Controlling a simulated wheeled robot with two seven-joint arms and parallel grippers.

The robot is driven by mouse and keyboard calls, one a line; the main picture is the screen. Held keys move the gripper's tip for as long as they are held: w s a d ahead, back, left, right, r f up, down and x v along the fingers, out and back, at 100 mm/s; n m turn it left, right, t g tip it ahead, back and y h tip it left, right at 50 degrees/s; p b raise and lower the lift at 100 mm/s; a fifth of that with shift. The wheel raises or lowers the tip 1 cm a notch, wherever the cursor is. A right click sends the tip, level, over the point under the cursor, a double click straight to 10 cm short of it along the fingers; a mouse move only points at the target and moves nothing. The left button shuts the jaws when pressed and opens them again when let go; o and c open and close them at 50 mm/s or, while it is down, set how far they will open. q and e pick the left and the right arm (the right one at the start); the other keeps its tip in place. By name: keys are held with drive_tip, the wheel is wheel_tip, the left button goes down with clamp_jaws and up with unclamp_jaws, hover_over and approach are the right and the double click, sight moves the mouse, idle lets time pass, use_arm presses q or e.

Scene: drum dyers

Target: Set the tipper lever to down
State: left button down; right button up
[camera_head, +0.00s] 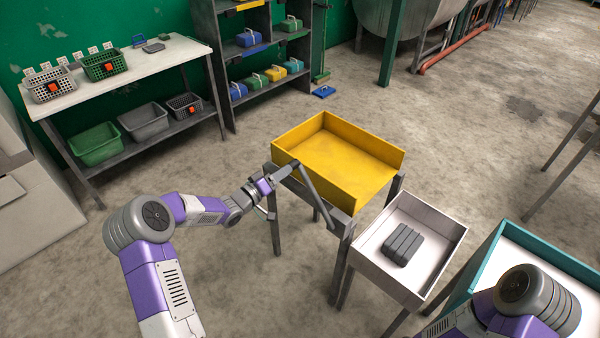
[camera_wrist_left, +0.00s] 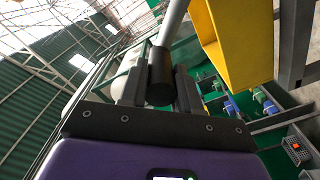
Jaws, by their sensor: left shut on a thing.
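The yellow tipper tray (camera_head: 345,152) sits on a dark metal stand, open at the top. Its lever (camera_head: 316,196) is a grey bar along the stand's front side, running from its lower end at the right up to a dark handle at the left. My left gripper (camera_head: 288,172) is at that handle. In the left wrist view the black cylindrical grip (camera_wrist_left: 160,78) lies between the two fingers (camera_wrist_left: 158,92), which are shut on it, and the grey rod (camera_wrist_left: 172,22) extends away from it. My right arm shows at the lower right, but its gripper is out of sight.
A white-floored tray (camera_head: 365,250) with dark grey blocks (camera_head: 403,245) stands right of the tipper. A teal-rimmed tray (camera_head: 545,250) is further right. A bench (camera_head: 150,60) with baskets and a shelf (camera_head: 215,60) stand at the back left. Floor left of the tipper is clear.

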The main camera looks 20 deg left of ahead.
idle(0.3)
use_arm(q)
drive_tip(key=shift+a, duration=0.1)
drive_tip(key=c, duration=1.2)
unclamp_jaws()
drive_tip(key=shift+w, duration=0.1)
drive_tip(key=o, duration=0.4)
drive_tip(key=shift+w+a+f, duration=0.1)
drive_tip(key=v, duration=0.7)
drive_tip(key=shift+s, duration=0.3)
drive_tip(key=shift+a, duration=0.15)
